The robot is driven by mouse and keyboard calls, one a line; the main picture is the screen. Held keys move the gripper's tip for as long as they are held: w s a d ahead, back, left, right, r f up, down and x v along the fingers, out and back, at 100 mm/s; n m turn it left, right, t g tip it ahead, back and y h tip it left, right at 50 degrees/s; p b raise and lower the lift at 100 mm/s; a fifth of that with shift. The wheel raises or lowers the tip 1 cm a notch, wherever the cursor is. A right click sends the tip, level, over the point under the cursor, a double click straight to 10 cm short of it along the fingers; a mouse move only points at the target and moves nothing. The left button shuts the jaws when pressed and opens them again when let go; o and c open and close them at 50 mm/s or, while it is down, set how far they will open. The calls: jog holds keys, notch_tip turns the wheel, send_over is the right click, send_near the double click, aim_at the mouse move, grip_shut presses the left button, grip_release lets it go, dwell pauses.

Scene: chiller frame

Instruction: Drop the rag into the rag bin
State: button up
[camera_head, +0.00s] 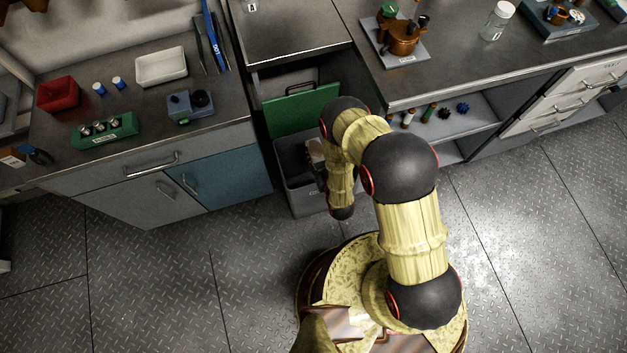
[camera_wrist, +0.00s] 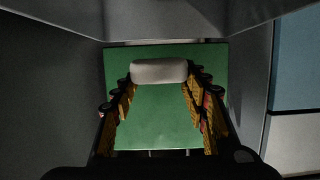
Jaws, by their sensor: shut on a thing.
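The rag (camera_wrist: 158,71) shows as a pale, rolled bundle in the wrist view. My gripper (camera_wrist: 160,78) is shut on it, with a finger at each side of it. In the head view my arm hides the rag and most of the gripper. A dark grey bin (camera_head: 289,168) stands in the gap under the counter, and my wrist is over or just in front of it. A green panel (camera_head: 298,110) stands at the back of the bin; it also fills the middle of the wrist view (camera_wrist: 155,125), beyond the rag. I cannot tell the rag's height above the bin.
A blue cabinet door (camera_head: 215,178) is left of the bin. Open shelves (camera_head: 445,122) with small parts are to the right. The left counter holds a white tray (camera_head: 161,67), a red bin (camera_head: 57,93) and a green rack (camera_head: 105,132). The metal floor (camera_head: 180,270) is clear at front left.

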jog(key=o, duration=1.4)
jog(key=shift+s, duration=0.1)
jog(key=v, duration=0.7)
jog(key=shift+s, duration=0.15)
jog(key=shift+d, duration=0.1)
